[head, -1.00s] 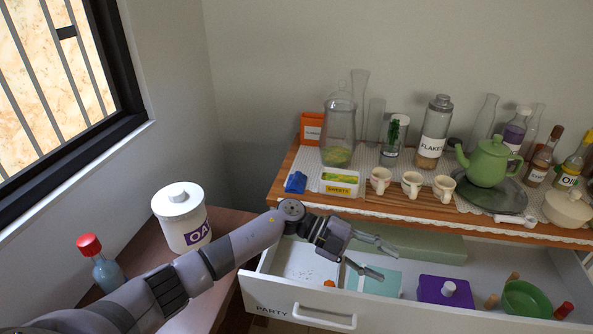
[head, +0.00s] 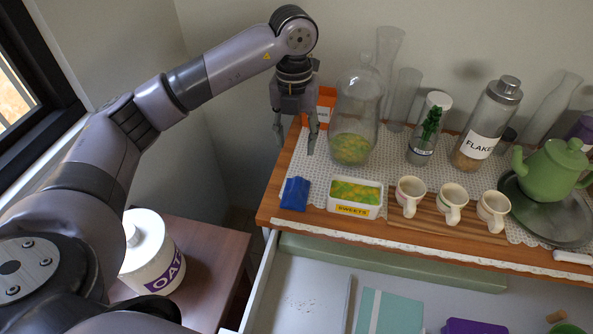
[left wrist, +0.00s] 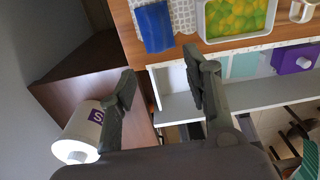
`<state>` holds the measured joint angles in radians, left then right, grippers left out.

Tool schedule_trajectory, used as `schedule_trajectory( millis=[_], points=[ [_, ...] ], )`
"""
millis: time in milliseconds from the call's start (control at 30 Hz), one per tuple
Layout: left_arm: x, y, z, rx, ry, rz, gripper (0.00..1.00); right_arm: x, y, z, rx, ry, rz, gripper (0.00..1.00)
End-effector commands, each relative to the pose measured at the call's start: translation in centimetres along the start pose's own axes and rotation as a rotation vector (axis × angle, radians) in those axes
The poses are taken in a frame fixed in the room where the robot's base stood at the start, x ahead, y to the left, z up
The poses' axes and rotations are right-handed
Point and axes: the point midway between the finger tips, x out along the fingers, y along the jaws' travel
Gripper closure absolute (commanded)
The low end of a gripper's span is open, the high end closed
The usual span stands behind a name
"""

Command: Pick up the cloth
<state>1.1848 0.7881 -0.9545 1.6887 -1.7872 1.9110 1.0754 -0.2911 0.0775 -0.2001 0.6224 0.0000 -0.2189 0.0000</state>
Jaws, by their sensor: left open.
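The blue cloth (head: 295,193) lies crumpled at the front left corner of the wooden cabinet top, left of the sweets box. It also shows at the top of the left wrist view (left wrist: 154,26). My left gripper (head: 295,148) points down above the left side of the cabinet top, higher than the cloth and apart from it. Its fingers are open with nothing between them; they also show in the left wrist view (left wrist: 160,72). My right gripper is in neither view.
The sweets box (head: 355,197) stands close right of the cloth, with cups (head: 452,201) beyond. A glass jar (head: 356,120) and an orange packet (head: 326,104) stand behind. The open drawer (head: 310,285) juts out below. An oats jar (head: 152,255) stands on the lower left table.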

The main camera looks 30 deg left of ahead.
Motion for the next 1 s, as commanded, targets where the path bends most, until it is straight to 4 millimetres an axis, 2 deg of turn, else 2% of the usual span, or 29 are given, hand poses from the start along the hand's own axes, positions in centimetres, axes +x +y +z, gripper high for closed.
schedule_trajectory(
  millis=[67,167,600,700,867,1000],
  points=[
    [-0.2,0.5,0.1,-0.006,-0.012,0.02,0.55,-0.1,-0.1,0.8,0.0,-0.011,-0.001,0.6],
    [0.7,0.7,0.1,-0.01,-0.015,0.03,0.55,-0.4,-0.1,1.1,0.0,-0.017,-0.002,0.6],
    [9.7,0.8,0.1,-0.009,-0.012,0.026,0.55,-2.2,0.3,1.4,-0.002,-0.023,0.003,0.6],
    [11.0,0.8,0.2,-0.009,-0.014,0.026,0.55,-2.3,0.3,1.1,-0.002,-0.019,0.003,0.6],
    [11.9,0.8,0.2,-0.008,-0.015,0.025,0.55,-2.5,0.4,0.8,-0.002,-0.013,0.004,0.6],
    [13.5,0.6,-0.1,-0.008,-0.012,0.026,0.55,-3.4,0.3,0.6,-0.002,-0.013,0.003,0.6]
  ],
)
